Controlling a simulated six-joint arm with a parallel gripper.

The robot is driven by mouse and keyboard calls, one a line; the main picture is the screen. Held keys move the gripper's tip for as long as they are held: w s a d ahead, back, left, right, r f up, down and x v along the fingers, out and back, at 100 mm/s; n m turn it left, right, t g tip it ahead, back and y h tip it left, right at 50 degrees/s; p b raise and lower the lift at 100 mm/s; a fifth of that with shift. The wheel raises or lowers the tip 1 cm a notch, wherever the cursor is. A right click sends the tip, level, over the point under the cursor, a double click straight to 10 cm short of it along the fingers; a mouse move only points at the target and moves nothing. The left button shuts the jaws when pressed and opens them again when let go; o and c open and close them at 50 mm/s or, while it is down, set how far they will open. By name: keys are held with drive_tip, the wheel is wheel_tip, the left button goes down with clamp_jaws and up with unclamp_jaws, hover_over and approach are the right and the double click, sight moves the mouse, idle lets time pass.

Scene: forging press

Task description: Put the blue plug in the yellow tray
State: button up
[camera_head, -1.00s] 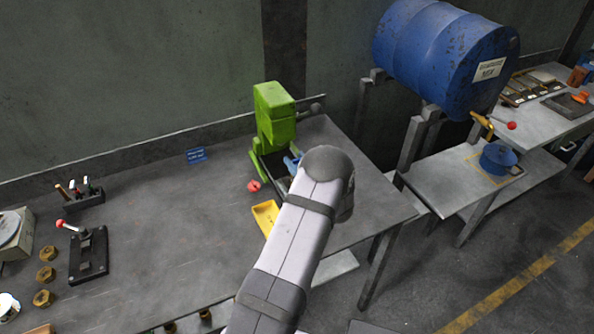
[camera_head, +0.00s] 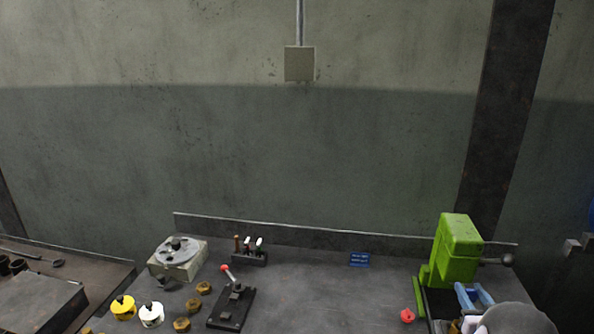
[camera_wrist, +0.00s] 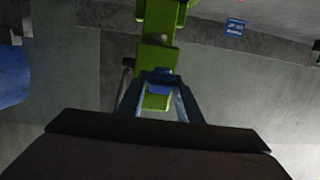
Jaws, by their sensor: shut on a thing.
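My gripper (camera_head: 473,293) has blue fingers and is at the front of the green press, at the lower right of the head view. In the wrist view my gripper (camera_wrist: 160,76) is shut, with a small blue thing (camera_wrist: 159,71) between its fingertips. It fits the blue plug, but its shape barely shows. The rest of the tray is cut off or hidden.
The green press (camera_head: 455,250) stands at the right, with a dark lever knob (camera_head: 507,260). A red knob-like piece (camera_head: 407,315) lies left of it. A black base with a red-tipped lever (camera_head: 231,305) and several brass nuts (camera_head: 193,304) are further left.

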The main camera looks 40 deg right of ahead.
drive_tip(key=w+a+f+n+t+y, duration=0.1)
drive_tip(key=w+a+f+n+y, duration=0.3)
drive_tip(key=a, duration=1.5)
drive_tip(key=w+a+f+n+y, duration=0.3)
drive_tip(key=w+a+n+y, duration=0.2)
drive_tip(key=a, duration=1.5)
drive_tip(key=w+a+f+n+t+y, duration=0.1)
drive_tip(key=w+a+f+n+y, duration=0.3)
drive_tip(key=w+a+y, duration=0.5)
drive_tip(key=shift+w+a+f+n+t, duration=0.15)
drive_tip(key=shift+w+a, duration=0.3)
drive_tip(key=shift+a, duration=1.35)
drive_tip(key=shift+w+a+f+n+t, duration=0.15)
drive_tip(key=shift+w+a, duration=0.3)
drive_tip(key=shift+a, duration=1.4)
drive_tip(key=shift+w+a+f+n, duration=0.15)
drive_tip(key=shift+w+a, duration=0.3)
drive_tip(key=shift+a, duration=1.35)
drive_tip(key=shift+a+r+n+y, duration=0.1)
drive_tip(key=shift+a+n+y, duration=0.15)
drive_tip(key=shift+a+y, duration=0.25)
